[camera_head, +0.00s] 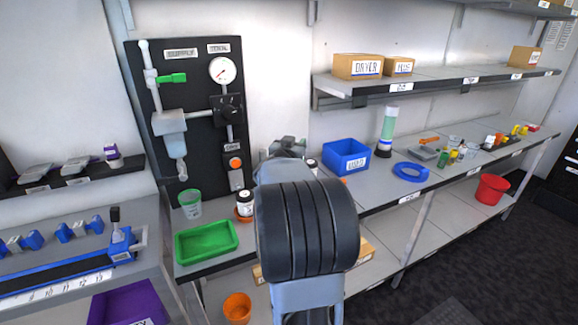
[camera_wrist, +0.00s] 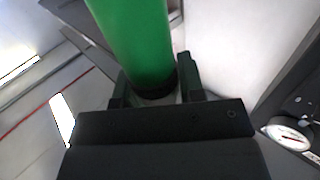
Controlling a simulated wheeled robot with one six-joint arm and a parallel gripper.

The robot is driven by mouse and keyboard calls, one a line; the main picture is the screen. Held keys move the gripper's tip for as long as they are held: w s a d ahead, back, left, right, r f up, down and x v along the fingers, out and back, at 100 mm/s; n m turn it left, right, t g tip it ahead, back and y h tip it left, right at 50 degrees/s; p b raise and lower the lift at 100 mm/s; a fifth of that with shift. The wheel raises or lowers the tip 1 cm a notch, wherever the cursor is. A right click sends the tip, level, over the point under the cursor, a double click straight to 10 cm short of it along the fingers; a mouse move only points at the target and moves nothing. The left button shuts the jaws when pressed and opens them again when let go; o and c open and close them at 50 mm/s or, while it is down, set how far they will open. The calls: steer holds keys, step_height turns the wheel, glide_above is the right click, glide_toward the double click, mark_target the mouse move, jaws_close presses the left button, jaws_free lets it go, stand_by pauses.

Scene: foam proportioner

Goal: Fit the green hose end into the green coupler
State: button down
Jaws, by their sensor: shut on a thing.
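My gripper (camera_wrist: 155,85) is in the wrist view, with its two dark fingers on either side of a green cylinder, which I take for the green hose end (camera_wrist: 132,40). The cylinder has a dark ring at its base and runs out of the top of the picture. In the head view my arm hides the held piece, and I cannot make out the fingertips. A small green fitting (camera_head: 172,78) sticks out to the right from the pipework on the black panel (camera_head: 205,130). It may be the green coupler. The held piece is not seen touching it.
A pressure gauge (camera_head: 222,70) sits on the panel and also shows in the wrist view (camera_wrist: 288,135). Below stand a green tray (camera_head: 207,240), a clear green-tinted cup (camera_head: 190,204) and a small jar (camera_head: 244,204). A blue bin (camera_head: 346,156) is on the bench to the right.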

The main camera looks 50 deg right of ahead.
steer(key=w+d+f, duration=0.2)
steer(key=w+f, duration=0.2)
steer(key=f, duration=0.4)
steer(key=shift+f+b, duration=0.35)
steer(key=shift+b, duration=0.1)
steer(key=c, duration=0.7)
jaws_free()
